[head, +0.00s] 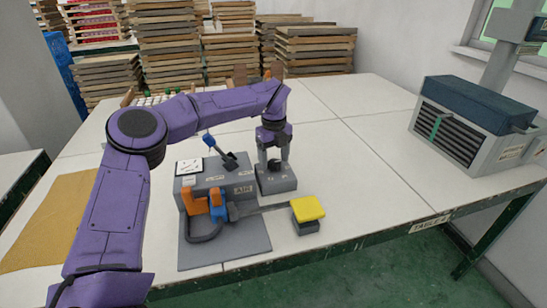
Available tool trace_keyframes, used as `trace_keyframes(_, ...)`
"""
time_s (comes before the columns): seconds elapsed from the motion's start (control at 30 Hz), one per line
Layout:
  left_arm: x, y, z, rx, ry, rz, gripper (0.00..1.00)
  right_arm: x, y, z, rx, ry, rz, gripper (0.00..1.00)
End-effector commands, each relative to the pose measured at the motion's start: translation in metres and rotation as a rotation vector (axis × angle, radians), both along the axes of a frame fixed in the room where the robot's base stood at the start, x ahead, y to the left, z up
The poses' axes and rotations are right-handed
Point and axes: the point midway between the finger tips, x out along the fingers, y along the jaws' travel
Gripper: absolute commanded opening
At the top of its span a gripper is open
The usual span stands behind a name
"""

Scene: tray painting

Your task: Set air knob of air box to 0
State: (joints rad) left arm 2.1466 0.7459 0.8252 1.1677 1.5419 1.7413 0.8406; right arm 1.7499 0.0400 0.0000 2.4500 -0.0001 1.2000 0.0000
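The air box (215,187) is a grey box on a grey base plate, with a white dial on top and a label reading AIR on its front. A smaller grey block (276,181) adjoins its right side. My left gripper (274,163) points down over this block, with its fingers around a small dark knob-like part. I cannot tell whether the fingers touch it, and the knob's setting is hidden. A blue-tipped dark lever (228,158) stands on the air box top. My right gripper is not in view.
Orange and blue handled parts (217,205) with a hose sit in front of the air box. A yellow-topped block (308,209) stands right of them. A blue-topped grey machine (474,115) is at the far right. The white table (365,180) is clear between.

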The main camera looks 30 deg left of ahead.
Motion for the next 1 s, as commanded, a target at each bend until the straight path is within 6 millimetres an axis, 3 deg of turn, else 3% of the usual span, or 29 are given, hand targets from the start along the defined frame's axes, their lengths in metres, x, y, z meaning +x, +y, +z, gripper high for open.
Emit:
trace_keyframes(0.17, 0.000, -0.001, 0.000, -0.001, 0.004, -0.001, 0.69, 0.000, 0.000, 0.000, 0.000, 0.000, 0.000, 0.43)
trace_keyframes(0.27, 0.000, -0.001, 0.011, 0.000, 0.001, -0.001, 0.69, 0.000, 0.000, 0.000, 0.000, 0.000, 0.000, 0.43)
trace_keyframes(0.5, 0.000, -0.001, 0.069, 0.000, -0.001, 0.001, 0.69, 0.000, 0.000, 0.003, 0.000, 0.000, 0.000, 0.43)
trace_keyframes(0.7, 0.000, 0.000, 0.100, 0.001, 0.000, 0.000, 0.69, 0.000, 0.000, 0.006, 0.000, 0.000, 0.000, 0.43)
trace_keyframes(1.0, 0.000, 0.000, 0.105, 0.000, 0.002, 0.000, 0.69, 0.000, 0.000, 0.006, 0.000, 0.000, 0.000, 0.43)
